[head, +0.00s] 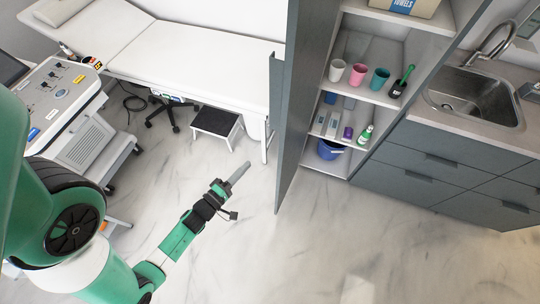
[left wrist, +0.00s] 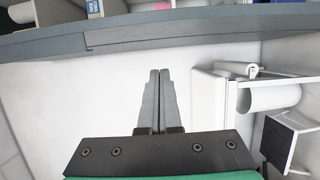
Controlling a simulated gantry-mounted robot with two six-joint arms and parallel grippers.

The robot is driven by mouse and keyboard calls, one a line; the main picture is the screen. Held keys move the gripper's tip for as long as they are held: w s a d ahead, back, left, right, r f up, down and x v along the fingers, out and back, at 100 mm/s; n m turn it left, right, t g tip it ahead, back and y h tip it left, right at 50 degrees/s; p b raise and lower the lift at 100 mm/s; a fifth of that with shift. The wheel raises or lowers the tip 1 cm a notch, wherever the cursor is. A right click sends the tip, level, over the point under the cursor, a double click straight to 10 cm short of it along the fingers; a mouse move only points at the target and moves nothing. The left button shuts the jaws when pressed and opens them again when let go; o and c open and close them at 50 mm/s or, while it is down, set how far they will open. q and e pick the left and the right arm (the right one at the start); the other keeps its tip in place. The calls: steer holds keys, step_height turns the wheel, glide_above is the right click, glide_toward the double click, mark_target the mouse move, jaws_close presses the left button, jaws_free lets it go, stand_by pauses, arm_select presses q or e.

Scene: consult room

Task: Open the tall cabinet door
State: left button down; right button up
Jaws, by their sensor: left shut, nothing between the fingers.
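The tall cabinet (head: 351,97) stands right of centre in the head view, with its shelves exposed. Its grey door (head: 298,85) is swung open toward the left, well away from the opening. The door's edge crosses the top of the left wrist view (left wrist: 200,31). My left gripper (head: 243,168) is shut and empty, left of the door's lower part and apart from it in the head view. Its closed fingers also show in the left wrist view (left wrist: 159,80), pointing toward the door. The right gripper is not in view.
Cups, including a pink cup (head: 357,74), a brush (head: 400,82) and a blue bucket (head: 329,149) are in the cabinet. A sink counter (head: 410,104) is at right. An exam bed (head: 200,55), step stool (head: 216,122) and equipment cart (head: 57,92) are at left. The central floor is clear.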

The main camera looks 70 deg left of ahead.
arm_select(q)
steer(key=w+a+b, duration=0.1)
steer(key=w, duration=0.8)
steer(key=shift+w, duration=0.35)
